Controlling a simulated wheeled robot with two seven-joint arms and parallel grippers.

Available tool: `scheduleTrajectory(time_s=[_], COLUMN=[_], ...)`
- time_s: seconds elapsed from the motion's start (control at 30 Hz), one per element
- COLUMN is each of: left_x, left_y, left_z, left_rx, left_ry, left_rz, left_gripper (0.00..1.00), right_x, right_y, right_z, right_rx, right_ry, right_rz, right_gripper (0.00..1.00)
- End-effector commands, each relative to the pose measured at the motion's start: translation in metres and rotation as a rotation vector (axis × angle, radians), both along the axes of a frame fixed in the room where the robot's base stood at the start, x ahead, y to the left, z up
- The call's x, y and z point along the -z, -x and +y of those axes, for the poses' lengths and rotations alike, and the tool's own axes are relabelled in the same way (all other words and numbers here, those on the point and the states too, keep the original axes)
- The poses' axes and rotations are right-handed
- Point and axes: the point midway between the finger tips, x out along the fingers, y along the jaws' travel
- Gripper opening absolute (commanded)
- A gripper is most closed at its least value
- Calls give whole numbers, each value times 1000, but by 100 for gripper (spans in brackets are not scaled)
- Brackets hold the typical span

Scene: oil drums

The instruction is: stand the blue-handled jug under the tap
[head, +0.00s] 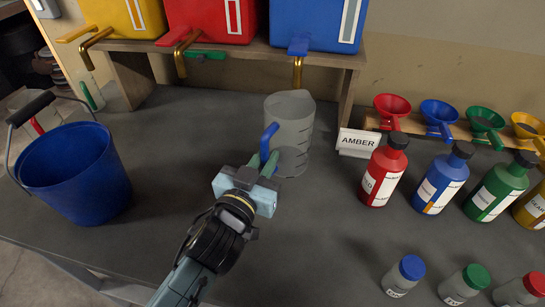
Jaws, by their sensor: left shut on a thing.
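The jug (291,128) is grey and see-through, with a blue handle (267,139) on its left side. It looks upright, in front of the blue drum (318,22); I cannot tell whether its base touches the bench. My left gripper (263,168) is shut on the handle, and its fingers hide the lower part. The blue drum's brass tap (298,70) with a blue lever hangs behind and above the jug. A red drum (212,18) and a yellow drum (122,16) have brass taps too. My right gripper is not in view.
A blue bucket (78,172) stands on the left of the grey bench (160,130). An AMBER sign (358,142) and several capped bottles (384,172) stand on the right. Coloured funnels (392,107) sit on a wooden rack. Small jars (404,277) stand in front right.

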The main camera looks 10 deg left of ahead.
Motion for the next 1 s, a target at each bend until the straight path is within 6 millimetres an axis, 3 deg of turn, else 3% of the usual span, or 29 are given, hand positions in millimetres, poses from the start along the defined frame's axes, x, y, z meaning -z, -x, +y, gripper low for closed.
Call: scheduleTrajectory(time_s=[0.1,0.23,0.37,0.6,1.0], left_x=[-2,-1,5,36,40], left_y=[-23,-35,-37,-37,-37], left_z=[-5,-7,-8,-7,-8], left_rx=[0,1,0,0,1], left_ry=[1,1,1,1,2], left_rz=[-3,-3,1,2,-1], left_gripper=[0,0,0,0,0], right_x=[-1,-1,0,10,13], right_y=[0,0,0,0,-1], right_z=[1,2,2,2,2], right_rx=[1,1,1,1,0], right_ry=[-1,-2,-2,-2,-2], right_rz=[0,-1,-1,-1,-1], right_gripper=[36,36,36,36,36])
